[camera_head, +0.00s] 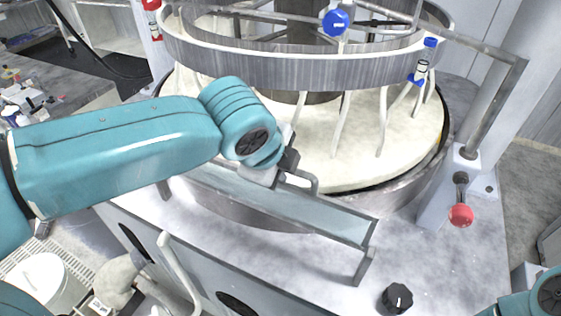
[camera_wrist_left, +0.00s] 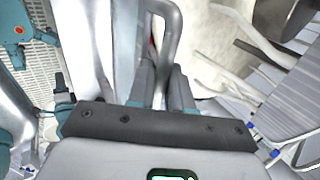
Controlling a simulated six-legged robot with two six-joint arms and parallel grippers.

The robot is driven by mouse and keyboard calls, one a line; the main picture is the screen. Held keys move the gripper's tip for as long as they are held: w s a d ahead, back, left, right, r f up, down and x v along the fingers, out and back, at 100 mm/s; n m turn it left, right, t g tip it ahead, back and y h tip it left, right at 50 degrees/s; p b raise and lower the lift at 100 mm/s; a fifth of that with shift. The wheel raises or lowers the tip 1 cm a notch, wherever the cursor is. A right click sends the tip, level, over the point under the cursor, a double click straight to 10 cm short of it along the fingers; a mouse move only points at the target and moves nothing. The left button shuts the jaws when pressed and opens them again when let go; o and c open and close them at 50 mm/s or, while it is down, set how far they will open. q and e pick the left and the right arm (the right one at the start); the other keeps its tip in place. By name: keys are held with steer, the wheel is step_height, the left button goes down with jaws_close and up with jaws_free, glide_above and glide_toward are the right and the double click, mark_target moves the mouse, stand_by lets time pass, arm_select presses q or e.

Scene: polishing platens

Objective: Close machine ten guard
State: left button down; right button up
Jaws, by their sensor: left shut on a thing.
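The machine's guard (camera_head: 325,214) is a long, low panel with a metal frame, standing along the front edge of the round platen (camera_head: 395,150). A bent grey bar handle (camera_head: 312,179) rises from its middle. My left gripper (camera_head: 287,166) is at this handle. In the left wrist view the handle (camera_wrist_left: 172,32) runs down between the two fingers of my left gripper (camera_wrist_left: 164,88), which is shut on it. My left forearm hides the left part of the guard. At the bottom right only a piece of my right arm shows; its gripper is out of view.
A metal ring (camera_head: 300,72) with several white hoses hangs above the platen. A red-knobbed lever (camera_head: 460,214) stands at the right and a black knob (camera_head: 397,298) at the front. White pipes (camera_head: 178,268) and a white bucket (camera_head: 45,280) are at lower left.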

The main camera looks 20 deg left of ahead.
arm_select(q)
steer(key=shift+w+r, duration=0.1)
steer(key=c, duration=1.2)
jaws_free()
steer(key=shift+w, duration=0.1)
steer(key=v, duration=1.6)
steer(key=shift+s+d+r, duration=0.1)
steer(key=shift+s, duration=0.1)
steer(key=shift+w, duration=0.1)
steer(key=shift+s, duration=0.2)
